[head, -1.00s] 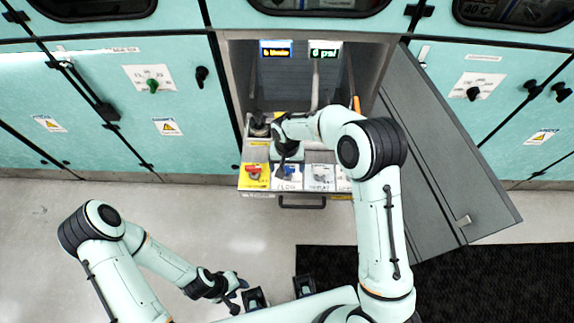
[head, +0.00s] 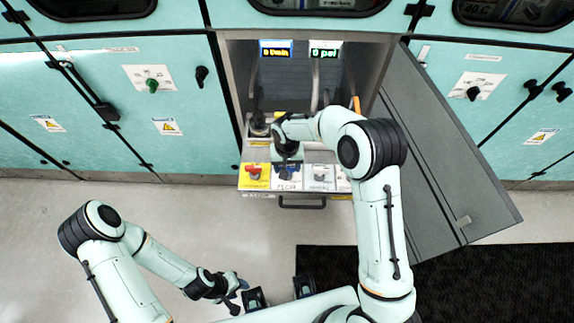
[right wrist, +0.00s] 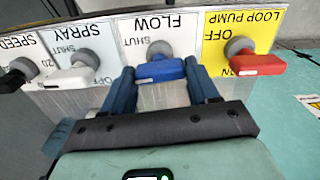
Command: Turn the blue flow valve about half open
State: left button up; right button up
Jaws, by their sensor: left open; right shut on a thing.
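The blue flow valve (right wrist: 160,70) is a lever handle on a grey hub, on the white panel marked FLOW (right wrist: 150,28), with SHUT printed beside it. In the right wrist view its handle lies crosswise. My right gripper (right wrist: 161,78) has a blue finger at each end of the handle and is shut on it. In the head view my right gripper (head: 288,163) is over the FLOW panel and mostly covers the valve. My left gripper (head: 238,292) is open, low in the head view, far from the panel.
A red loop pump lever (right wrist: 256,64) is on one side of the valve, a white spray lever (right wrist: 70,77) on the other. Two small displays (head: 276,49) (head: 325,49) hang behind. An open grey door (head: 445,160) stands at the right.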

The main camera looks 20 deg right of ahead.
jog(key=n, duration=0.4)
jog(key=shift+n, duration=2.3)
jog(key=o, duration=1.1)
jog(key=shift+c, duration=0.2)
notch_tip(320, 180, up, 13)
jog(key=shift+r, duration=0.2)
